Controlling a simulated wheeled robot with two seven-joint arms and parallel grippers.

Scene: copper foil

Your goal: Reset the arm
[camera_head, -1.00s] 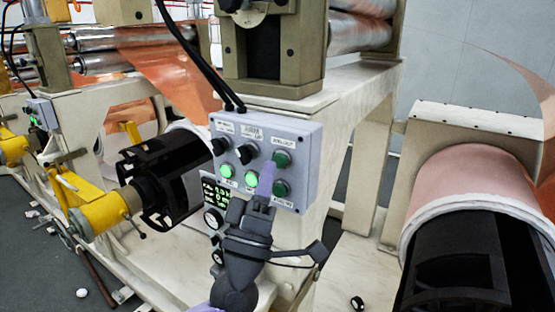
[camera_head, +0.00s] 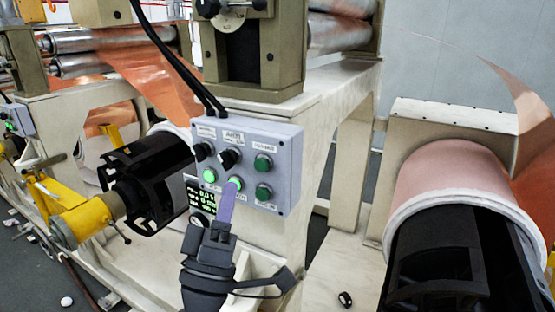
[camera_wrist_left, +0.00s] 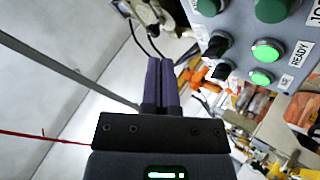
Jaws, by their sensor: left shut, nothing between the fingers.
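A grey control box (camera_head: 290,183) hangs on the machine frame. It has black knobs, two dark green buttons at its right and two lit green buttons at its lower left, one of them the left lit button (camera_head: 210,175). My left gripper (camera_head: 232,187) is in front of the box's lower part, its purple fingers pointing up. The tip overlaps the right lit button; contact cannot be told here. In the left wrist view the fingers (camera_wrist_left: 160,62) are together and empty, apart from the box (camera_wrist_left: 238,12) at upper right. My right gripper is in neither view.
A copper roll (camera_head: 448,180) on a black core stands at right. A black chuck (camera_head: 150,185) with a yellow arm (camera_head: 75,222) is at left. Black cables (camera_head: 175,55) run down to the box. A pale machine ledge lies below it.

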